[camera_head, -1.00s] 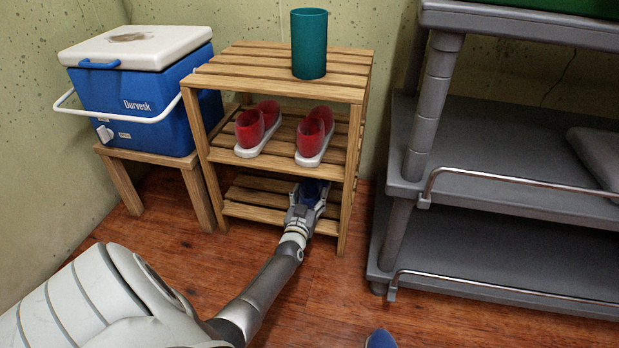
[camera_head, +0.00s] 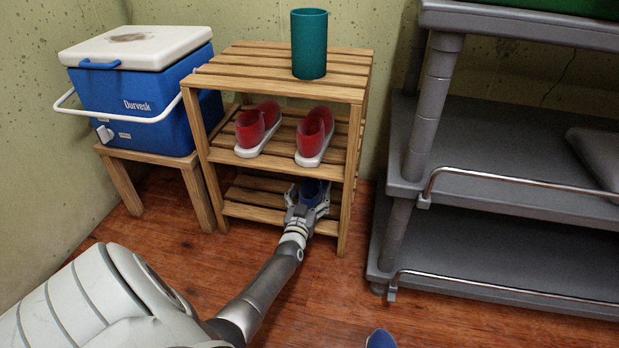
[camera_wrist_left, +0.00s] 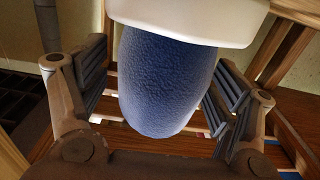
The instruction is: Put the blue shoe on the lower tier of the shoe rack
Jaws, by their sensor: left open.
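A blue shoe (camera_head: 312,190) is on the lower tier of the wooden shoe rack (camera_head: 265,212), at its right side. My left gripper (camera_head: 307,205) reaches in at the front of that tier with its fingers open around the shoe. In the left wrist view the shoe (camera_wrist_left: 165,85) fills the middle between the two spread fingers, with a gap on each side; its pale sole is at the top. Another blue shoe (camera_head: 380,340) shows partly at the bottom edge of the head view, on the floor. My right gripper is not in view.
A pair of red shoes (camera_head: 250,130) (camera_head: 313,140) stands on the middle tier. A teal cup (camera_head: 310,45) stands on top. A blue cooler (camera_head: 150,110) on a wooden stool is at left, a grey shelf unit (camera_head: 480,215) at right.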

